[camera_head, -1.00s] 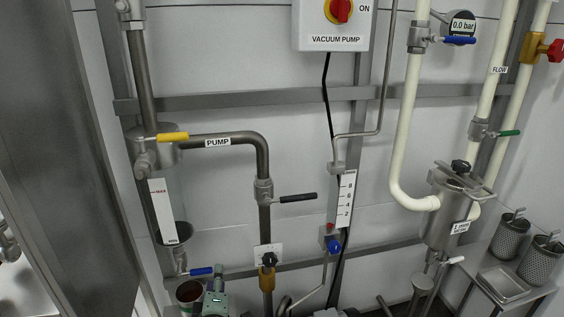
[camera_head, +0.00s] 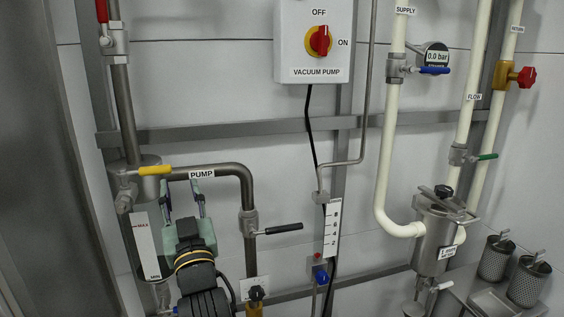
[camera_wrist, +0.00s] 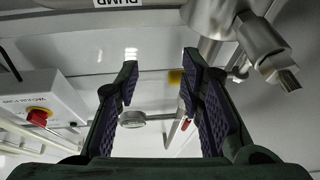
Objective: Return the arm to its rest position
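My gripper (camera_head: 182,186) is up in front of the left pipework in the head view, below the pipe labelled PUMP (camera_head: 202,174). Its two fingers point upward and stand apart with nothing visible between them. In the wrist view my gripper (camera_wrist: 160,62) is also open, with dark ridged pads and a gap showing the wall behind. My arm hides part of the sight tube with the MIN mark (camera_head: 146,244) and pipework below. The fingertips look close to the yellow-handled valve (camera_head: 155,170) in the head view; contact cannot be told.
A vacuum pump switch box (camera_head: 314,42) hangs at the upper middle. A black-handled valve (camera_head: 284,228) sticks out right of my gripper. White pipes and a steel strainer housing (camera_head: 432,238) are further right, with perforated baskets (camera_head: 529,280) on a shelf. A steel panel (camera_head: 35,160) stands left.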

